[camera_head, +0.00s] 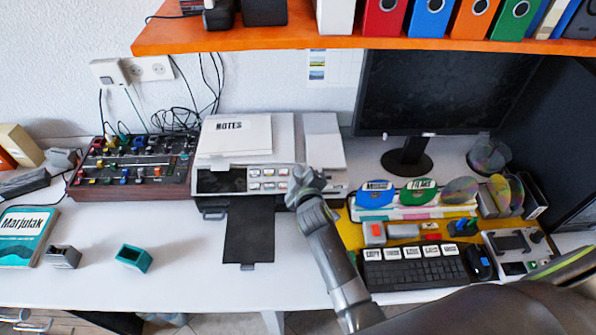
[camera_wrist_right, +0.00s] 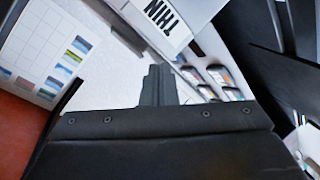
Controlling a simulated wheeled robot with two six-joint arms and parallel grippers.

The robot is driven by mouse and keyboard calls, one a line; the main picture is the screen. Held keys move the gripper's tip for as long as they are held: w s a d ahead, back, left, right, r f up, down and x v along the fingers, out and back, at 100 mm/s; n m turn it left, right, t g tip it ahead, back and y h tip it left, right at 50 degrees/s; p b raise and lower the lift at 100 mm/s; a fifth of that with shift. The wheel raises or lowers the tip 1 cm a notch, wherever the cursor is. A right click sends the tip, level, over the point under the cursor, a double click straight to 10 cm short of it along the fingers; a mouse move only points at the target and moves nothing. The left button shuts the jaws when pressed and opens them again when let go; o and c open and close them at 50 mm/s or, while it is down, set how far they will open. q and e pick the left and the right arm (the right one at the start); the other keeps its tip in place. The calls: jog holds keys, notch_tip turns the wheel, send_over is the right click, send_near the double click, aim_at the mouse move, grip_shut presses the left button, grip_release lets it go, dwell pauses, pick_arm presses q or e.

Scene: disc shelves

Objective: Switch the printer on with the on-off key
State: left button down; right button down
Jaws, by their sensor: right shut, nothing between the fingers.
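The white and grey printer (camera_head: 285,137) stands at the back middle of the desk. Its dark front strip carries a small display and a block of light keys (camera_head: 268,179); their labels are too small to read, so I cannot tell which is the on-off key. My right gripper (camera_head: 303,184) is at the right end of the printer's front, just right of the keys. Contact with the printer cannot be told. In the right wrist view its fingers (camera_wrist_right: 157,86) are shut and empty, with several keys (camera_wrist_right: 218,80) to their right. My left gripper is out of view.
A pad marked NOTES (camera_head: 229,135) lies on the printer, and a black tray (camera_head: 249,231) extends from its front. A mixer (camera_head: 133,165) stands left. A keyboard (camera_head: 415,271), discs and monitor (camera_head: 437,90) are right. An orange shelf (camera_head: 300,37) hangs above.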

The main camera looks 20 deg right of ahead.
jog(key=shift+w+d+f+b, duration=0.1)
jog(key=shift+w+f+b, duration=0.1)
jog(key=shift+f+b, duration=0.25)
dwell(0.4)
jog(key=shift+r, duration=0.15)
jog(key=shift+s+r+p, duration=0.45)
jog(key=shift+r+p, duration=0.25)
jog(key=shift+p, duration=0.3)
jog(key=shift+s+a+r+p, duration=0.1)
jog(key=shift+a+r+p, duration=0.1)
jog(key=shift+r+p, duration=0.35)
jog(key=r+p, duration=0.1)
jog(key=s+r+p, duration=0.1)
jog(key=p, duration=0.1)
jog(key=s+r+p, duration=0.1)
jog(key=r+p, duration=0.1)
jog(key=shift+s+a+r, duration=0.1)
jog(key=shift+s+a, duration=0.15)
jog(key=shift+a, duration=0.1)
